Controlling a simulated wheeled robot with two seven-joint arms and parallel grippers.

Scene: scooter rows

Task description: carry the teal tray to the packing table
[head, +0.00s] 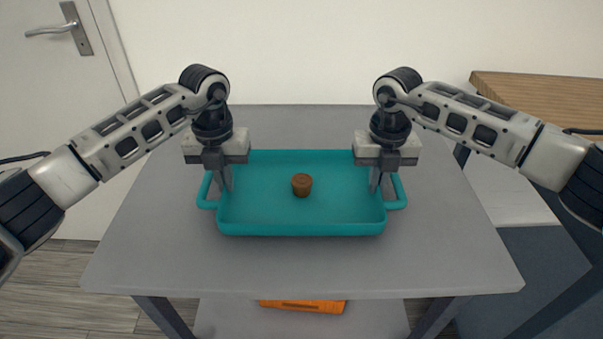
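The teal tray (300,229) rests on a grey table (300,270), with a looped handle at each short side. A small brown round object (301,184) stands inside it, near the middle. My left gripper (222,184) points down at the tray's left side, by the inner part of the left handle. My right gripper (376,184) points down at the right side, by the right handle. Both sets of fingers overlap the tray's edges in the picture. Whether they are closed on it is too small to tell. Which table is the packing table is not marked.
A wooden-topped surface (540,88) stands at the back right. A white door (50,130) is at the left. An orange object (303,306) lies on the shelf below the grey table's front edge. The tabletop around the tray is clear.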

